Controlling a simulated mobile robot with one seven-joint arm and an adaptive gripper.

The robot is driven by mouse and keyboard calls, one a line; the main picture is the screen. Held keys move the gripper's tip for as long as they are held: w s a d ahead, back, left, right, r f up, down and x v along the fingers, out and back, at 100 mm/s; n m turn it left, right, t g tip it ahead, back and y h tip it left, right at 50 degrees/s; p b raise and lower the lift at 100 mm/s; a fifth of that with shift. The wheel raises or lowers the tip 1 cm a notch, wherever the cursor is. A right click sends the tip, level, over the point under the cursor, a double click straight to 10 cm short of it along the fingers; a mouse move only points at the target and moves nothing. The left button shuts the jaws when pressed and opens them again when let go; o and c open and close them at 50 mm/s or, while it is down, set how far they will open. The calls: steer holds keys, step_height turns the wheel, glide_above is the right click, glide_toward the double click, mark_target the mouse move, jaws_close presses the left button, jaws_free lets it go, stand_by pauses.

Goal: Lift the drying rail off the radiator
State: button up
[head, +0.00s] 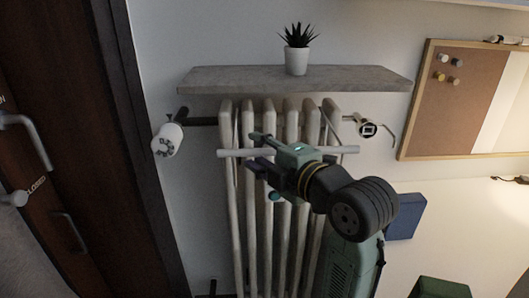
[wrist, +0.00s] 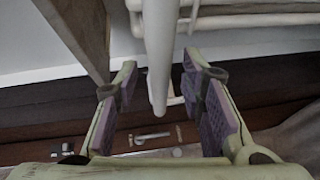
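The drying rail (head: 232,153) is a thin white bar that lies across the front of the white radiator (head: 228,200) in the head view. My gripper (head: 256,152) is in front of the radiator at the rail. In the wrist view the white rail (wrist: 160,55) runs from the top edge down between the two purple-padded fingers of my gripper (wrist: 163,95). There is a gap on both sides of the rail, so the gripper is open around it. My gripper and wrist hide part of the rail, and I cannot see how it attaches to the radiator.
A grey shelf (head: 220,79) with a potted plant (head: 296,60) is above the radiator. A white valve knob (head: 167,141) sticks out at its left, and a pipe fitting (head: 367,128) is at its right. A dark door (head: 60,130) is at left, a cork board (head: 450,110) at right.

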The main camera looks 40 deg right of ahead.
steer(key=shift+c, duration=0.3)
jaws_close()
stand_by(0.4)
